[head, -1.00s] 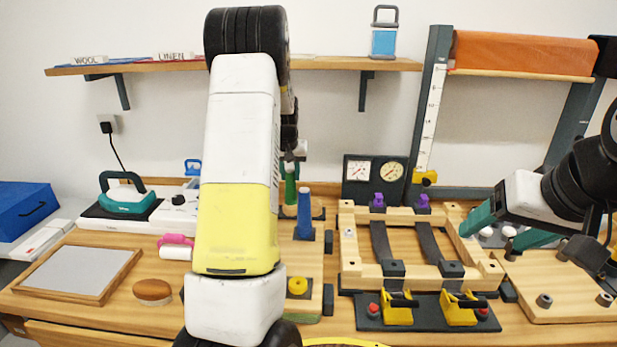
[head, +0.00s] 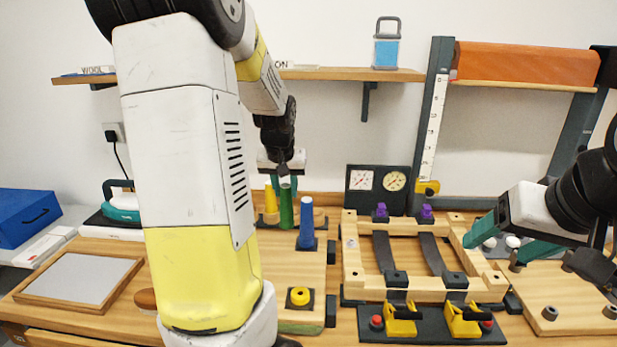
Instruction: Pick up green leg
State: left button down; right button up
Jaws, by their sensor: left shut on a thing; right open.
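The green leg (head: 286,208) stands upright at the back of the wooden board (head: 290,262). My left gripper (head: 285,180) is above it with its fingers shut on the leg's top. The leg's lower end is close to the board; I cannot tell whether it is lifted clear. A yellow leg (head: 270,202) stands just left of it and a blue leg (head: 306,222) stands to its right. My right gripper (head: 493,240) is open, with teal fingers, over the right side of the wooden frame.
A wooden clamp frame (head: 350,262) with purple knobs and yellow clamps lies right of the board. A dial panel (head: 377,188) stands behind it. My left arm hides much of the left counter.

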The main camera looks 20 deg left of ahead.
pick_arm(q)
jog(key=s+d, duration=0.4)
jog(key=s, duration=1.3)
jog(key=shift+d, duration=0.2)
jog(key=shift+w, duration=0.1)
